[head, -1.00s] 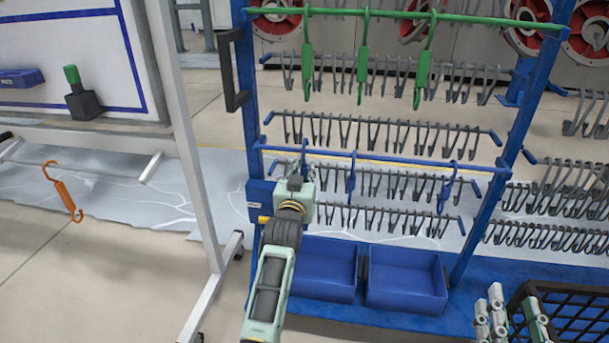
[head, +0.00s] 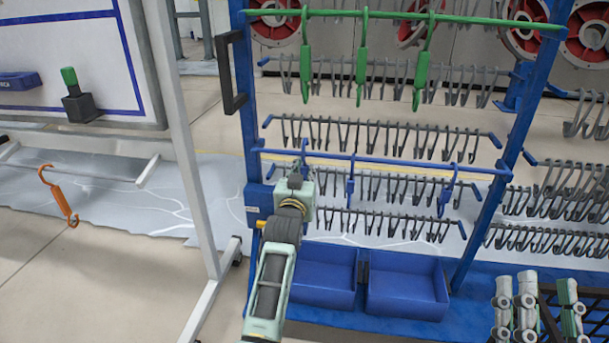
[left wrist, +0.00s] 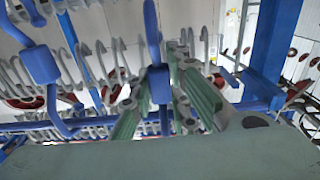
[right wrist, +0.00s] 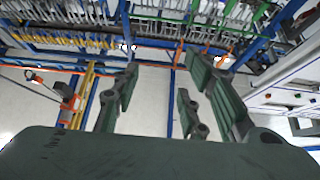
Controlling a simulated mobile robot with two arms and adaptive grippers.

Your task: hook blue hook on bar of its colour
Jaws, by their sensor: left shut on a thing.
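The blue bar (head: 400,160) runs across the blue frame. Two blue hooks, a middle one (head: 350,182) and a right one (head: 446,190), hang from it. My left gripper (head: 300,178) is at the bar's left part, shut on a third blue hook (head: 305,150), whose top reaches the bar's height; the gripper hides its lower part. In the left wrist view this hook (left wrist: 158,80) is between the fingers, and another blue hook (left wrist: 40,65) is to the left. My right gripper (right wrist: 155,95) is open and empty; it also shows at the head view's lower right (head: 535,305).
Green hooks (head: 361,65) hang from a green bar (head: 470,17) above. Rows of grey hooks (head: 380,135) fill the frame. Blue bins (head: 405,295) are below. An orange hook (head: 60,196) hangs at the left, beside a white stand (head: 190,150).

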